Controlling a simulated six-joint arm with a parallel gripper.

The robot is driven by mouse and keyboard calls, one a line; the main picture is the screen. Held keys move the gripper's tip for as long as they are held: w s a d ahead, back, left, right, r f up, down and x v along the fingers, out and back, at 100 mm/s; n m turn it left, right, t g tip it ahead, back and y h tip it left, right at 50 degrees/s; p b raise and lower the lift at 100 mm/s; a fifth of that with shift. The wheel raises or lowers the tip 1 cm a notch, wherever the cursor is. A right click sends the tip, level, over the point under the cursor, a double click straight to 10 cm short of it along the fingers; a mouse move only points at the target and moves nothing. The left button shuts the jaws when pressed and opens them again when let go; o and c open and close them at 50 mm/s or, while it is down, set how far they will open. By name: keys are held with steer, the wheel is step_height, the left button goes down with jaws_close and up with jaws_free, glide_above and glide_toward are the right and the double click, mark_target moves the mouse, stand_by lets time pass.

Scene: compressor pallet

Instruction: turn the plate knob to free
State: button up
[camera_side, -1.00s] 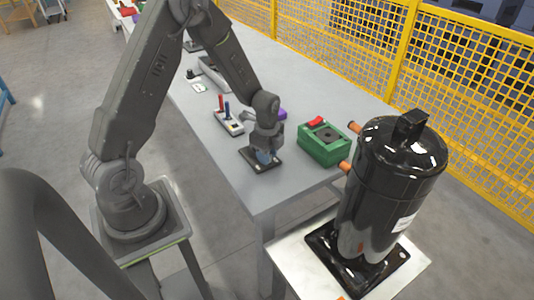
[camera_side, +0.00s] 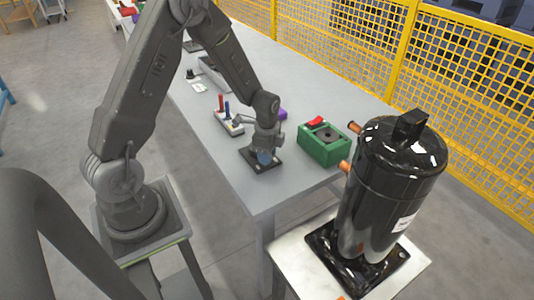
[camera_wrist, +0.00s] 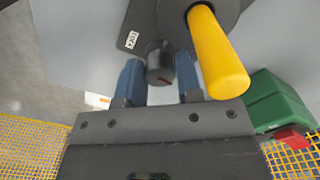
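A dark plate (camera_side: 274,165) lies on the near end of the grey table. In the wrist view the plate (camera_wrist: 131,25) carries a small white label. A dark round knob (camera_wrist: 160,66) with a red mark on its top stands there. In the side view my gripper (camera_side: 264,155) points down over the plate and hides the knob.
A green box (camera_side: 323,145) with a red top part stands right of the plate. A black compressor (camera_side: 385,190) stands on a pallet in front. A rack with red and blue handles (camera_side: 229,124) is behind left. A yellow cylinder (camera_wrist: 218,55) rises beside the knob in the wrist view.

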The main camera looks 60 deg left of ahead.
steer(key=o, duration=0.4)
